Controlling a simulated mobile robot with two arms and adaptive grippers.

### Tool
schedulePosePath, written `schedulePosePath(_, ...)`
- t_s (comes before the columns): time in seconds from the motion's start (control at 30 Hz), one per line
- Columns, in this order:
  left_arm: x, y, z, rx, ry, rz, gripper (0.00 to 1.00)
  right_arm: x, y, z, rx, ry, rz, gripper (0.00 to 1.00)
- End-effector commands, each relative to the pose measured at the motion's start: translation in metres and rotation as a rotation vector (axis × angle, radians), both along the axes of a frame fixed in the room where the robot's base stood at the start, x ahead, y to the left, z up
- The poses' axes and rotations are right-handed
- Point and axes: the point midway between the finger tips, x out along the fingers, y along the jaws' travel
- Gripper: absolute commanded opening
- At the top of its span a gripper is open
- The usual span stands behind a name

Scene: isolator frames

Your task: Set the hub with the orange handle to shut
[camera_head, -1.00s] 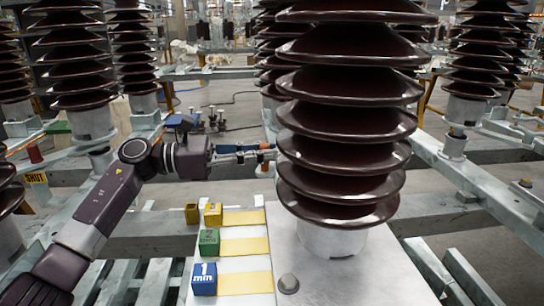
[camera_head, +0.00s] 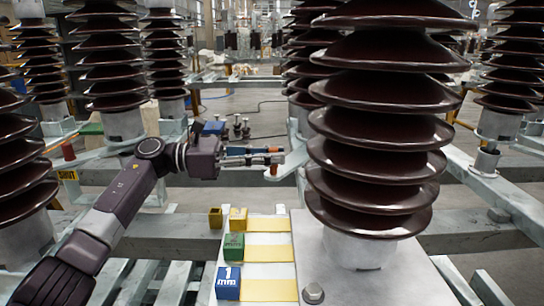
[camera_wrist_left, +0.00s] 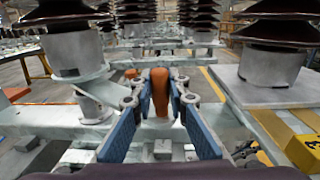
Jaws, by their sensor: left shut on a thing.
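The orange handle (camera_wrist_left: 160,88) stands upright between the two fingers of my left gripper (camera_wrist_left: 160,98) in the left wrist view, and the gripper is shut on it. In the head view the left gripper (camera_head: 276,156) reaches in from the left, just left of the large brown ribbed insulator. A bit of orange shows at its fingertips there. The hub under the handle is mostly hidden by the fingers. My right gripper is not in view.
The large insulator (camera_head: 380,150) stands close right of the left gripper on a pale plate. Below the arm are a blue block (camera_head: 228,283), a green block (camera_head: 233,247) and a yellow block (camera_head: 238,219). More insulators and metal beams surround the place.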

Motion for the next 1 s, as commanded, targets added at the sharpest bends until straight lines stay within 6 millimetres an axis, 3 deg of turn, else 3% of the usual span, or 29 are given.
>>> schedulePosePath(0.1, 0.003, 0.001, 0.003, -0.006, -0.005, 0.011, 0.0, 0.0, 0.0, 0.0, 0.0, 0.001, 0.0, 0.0)
schedulePosePath(0.13, 0.003, 0.001, 0.003, -0.006, -0.005, 0.011, 0.18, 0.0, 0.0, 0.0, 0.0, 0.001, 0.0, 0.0)
schedulePosePath(0.27, 0.002, 0.0, 0.003, -0.005, -0.004, 0.008, 0.32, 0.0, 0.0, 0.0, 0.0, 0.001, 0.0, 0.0)
schedulePosePath(0.63, 0.001, 0.0, 0.009, -0.003, -0.005, 0.003, 0.32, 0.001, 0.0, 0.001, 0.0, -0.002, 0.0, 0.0)
schedulePosePath(1.0, 0.001, 0.0, 0.076, -0.004, -0.006, 0.004, 0.32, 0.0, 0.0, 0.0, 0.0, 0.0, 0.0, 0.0)
